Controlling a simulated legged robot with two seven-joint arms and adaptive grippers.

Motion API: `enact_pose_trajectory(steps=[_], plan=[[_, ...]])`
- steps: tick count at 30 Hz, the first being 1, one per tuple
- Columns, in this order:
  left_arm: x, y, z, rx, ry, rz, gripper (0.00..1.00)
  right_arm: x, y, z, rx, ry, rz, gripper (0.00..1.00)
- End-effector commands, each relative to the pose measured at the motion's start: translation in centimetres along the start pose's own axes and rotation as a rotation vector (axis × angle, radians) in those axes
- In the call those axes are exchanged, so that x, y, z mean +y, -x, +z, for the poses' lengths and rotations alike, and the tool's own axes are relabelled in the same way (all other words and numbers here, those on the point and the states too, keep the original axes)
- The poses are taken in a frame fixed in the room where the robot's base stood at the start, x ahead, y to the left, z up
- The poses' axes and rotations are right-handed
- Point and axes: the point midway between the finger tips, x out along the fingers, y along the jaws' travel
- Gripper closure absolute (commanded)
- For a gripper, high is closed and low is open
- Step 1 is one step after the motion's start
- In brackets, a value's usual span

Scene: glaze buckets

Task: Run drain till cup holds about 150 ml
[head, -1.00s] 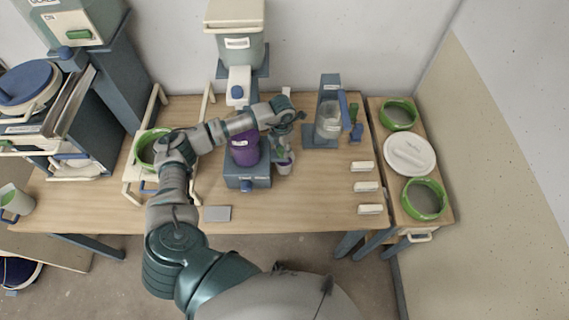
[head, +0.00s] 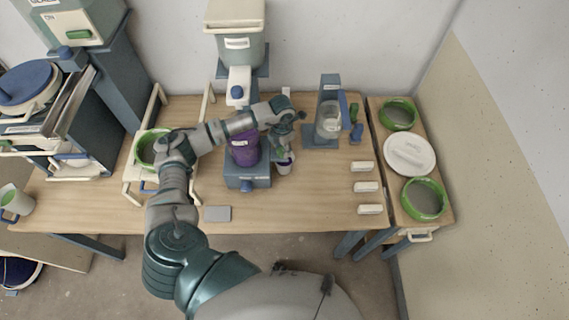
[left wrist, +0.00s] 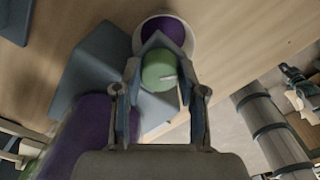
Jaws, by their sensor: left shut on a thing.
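A purple bucket (head: 245,150) with a white label stands on a blue-grey stand (head: 247,180) in the middle of the table. A small pale cup (head: 286,167) stands on the table at the stand's right side. In the left wrist view the cup (left wrist: 190,46) is seen from above with purple glaze inside; its level in ml cannot be read. My left gripper (head: 284,143) is above the cup, beside the bucket. The left wrist view shows it (left wrist: 160,90) shut on a round green drain knob (left wrist: 158,70). My right gripper is out of view.
A clear jug (head: 328,122) stands on a blue-grey stand at the back right. Several white blocks (head: 367,187) lie on the right. Green-rimmed sieves (head: 424,198) and a white lid (head: 409,155) lie on the side table. A grey pad (head: 217,213) lies at the front edge.

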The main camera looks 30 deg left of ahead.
Motion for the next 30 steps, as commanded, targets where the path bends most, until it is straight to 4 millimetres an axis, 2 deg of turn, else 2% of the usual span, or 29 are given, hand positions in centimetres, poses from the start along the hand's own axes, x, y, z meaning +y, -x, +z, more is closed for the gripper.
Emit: enact_pose_trajectory(steps=[8, 11, 18, 21, 30], plan=[[0.1, -0.3, -0.2, 0.008, -0.019, 0.001, 0.90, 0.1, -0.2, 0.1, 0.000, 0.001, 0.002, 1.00], [0.1, -0.5, -0.2, 0.007, -0.142, 0.002, 0.90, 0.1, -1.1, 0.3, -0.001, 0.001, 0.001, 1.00], [0.1, -0.6, -0.2, 0.007, -0.588, 0.000, 0.90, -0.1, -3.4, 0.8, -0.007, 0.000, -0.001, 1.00], [0.1, -0.4, -0.2, 0.008, -0.679, 0.000, 0.90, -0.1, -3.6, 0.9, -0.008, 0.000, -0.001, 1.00], [0.1, -0.2, -0.2, 0.008, -0.710, 0.000, 0.90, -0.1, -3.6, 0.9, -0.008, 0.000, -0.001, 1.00]])
